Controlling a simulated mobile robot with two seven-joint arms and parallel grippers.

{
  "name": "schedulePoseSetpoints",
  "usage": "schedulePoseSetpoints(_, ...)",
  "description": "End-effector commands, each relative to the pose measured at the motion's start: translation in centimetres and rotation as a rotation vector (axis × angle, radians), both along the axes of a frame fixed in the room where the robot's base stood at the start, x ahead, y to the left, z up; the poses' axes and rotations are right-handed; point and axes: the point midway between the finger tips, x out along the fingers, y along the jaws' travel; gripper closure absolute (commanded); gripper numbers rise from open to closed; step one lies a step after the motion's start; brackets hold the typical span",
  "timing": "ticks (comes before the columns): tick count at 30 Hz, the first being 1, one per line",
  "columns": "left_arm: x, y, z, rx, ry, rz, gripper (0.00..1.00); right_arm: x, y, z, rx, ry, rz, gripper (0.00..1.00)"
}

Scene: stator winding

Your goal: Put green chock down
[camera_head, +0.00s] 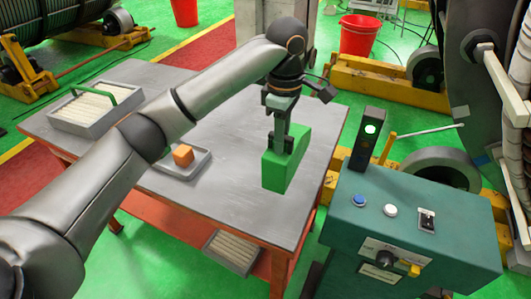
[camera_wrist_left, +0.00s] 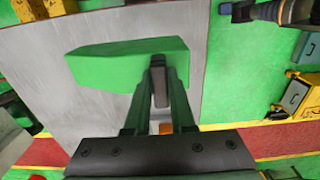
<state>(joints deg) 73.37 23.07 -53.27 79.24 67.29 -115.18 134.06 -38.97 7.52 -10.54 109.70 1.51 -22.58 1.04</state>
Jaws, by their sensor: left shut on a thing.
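The green chock (camera_head: 281,167) is a wedge-shaped block at the right part of the grey table top (camera_head: 235,205). My left gripper (camera_head: 284,146) comes down on it from above and is shut on its upper part. In the left wrist view the chock (camera_wrist_left: 125,62) lies across the fingertips (camera_wrist_left: 160,75), with the table behind it. Whether the chock's underside touches the table is hard to tell. My right gripper is in neither view.
A slotted box (camera_head: 65,122) with a green handle stands at the table's far left. A teal control console (camera_head: 415,215) with a lit signal tower (camera_head: 368,140) stands to the right. Bare table surrounds the chock.

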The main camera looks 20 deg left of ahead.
Motion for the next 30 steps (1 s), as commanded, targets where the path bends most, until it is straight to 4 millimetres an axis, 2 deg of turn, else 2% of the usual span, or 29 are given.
schedulePoseSetpoints(1, 0.0, -0.1, -1.1, -0.002, -0.001, 0.0, 1.0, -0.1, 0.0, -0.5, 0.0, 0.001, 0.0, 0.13)
schedulePoseSetpoints(8, 0.0, 0.0, -3.1, -0.001, -0.003, 0.0, 1.0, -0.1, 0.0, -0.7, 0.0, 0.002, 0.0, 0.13)
schedulePoseSetpoints(16, 0.1, 0.0, -6.9, -0.001, -0.003, -0.001, 1.0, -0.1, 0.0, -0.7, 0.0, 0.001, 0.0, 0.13)
schedulePoseSetpoints(29, 0.1, 0.0, -7.5, -0.001, -0.004, 0.0, 1.0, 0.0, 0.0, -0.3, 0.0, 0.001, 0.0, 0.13)
schedulePoseSetpoints(30, 0.0, 0.0, -7.8, 0.001, -0.001, 0.0, 0.74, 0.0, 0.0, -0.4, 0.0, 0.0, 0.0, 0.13)
